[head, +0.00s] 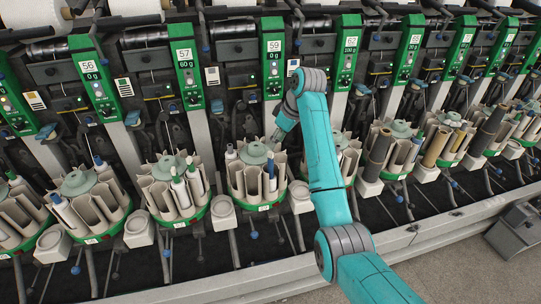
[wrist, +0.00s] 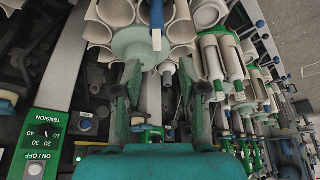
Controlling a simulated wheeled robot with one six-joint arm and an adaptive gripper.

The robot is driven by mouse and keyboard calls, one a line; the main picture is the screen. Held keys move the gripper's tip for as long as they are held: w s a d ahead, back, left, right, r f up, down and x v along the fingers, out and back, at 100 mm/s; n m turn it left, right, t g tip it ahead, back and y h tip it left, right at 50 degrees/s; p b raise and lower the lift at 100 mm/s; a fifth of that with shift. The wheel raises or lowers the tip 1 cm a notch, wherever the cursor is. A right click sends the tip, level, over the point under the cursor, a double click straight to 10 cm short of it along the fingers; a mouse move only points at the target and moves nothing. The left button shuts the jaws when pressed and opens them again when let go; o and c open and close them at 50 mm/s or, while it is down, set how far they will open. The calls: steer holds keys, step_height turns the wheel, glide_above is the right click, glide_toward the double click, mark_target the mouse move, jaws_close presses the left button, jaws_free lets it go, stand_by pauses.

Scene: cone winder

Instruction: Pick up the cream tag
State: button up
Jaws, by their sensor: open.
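Several small pale tags are fixed to the machine front in the head view. A cream one with dark lines (head: 35,101) is at far left, and another cream-looking one (head: 212,76) is between units 57 and 59. I cannot tell for sure which is the cream tag. My gripper (head: 277,136) is in front of unit 59, above its bobbin carousel. In the wrist view my gripper (wrist: 160,82) has its fingers apart with nothing held between them.
Bobbin carousels line the front, including one below my gripper (head: 237,178) and one to its left (head: 160,197). Green numbered panels (head: 272,62) stand above. A pale rail (head: 215,290) runs along the bottom, with open floor (head: 480,262) at lower right.

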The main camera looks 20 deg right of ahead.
mark_target(272, 153)
steer(key=shift+x, duration=3.3)
steer(key=shift+d, duration=0.2)
steer(key=c, duration=0.8)
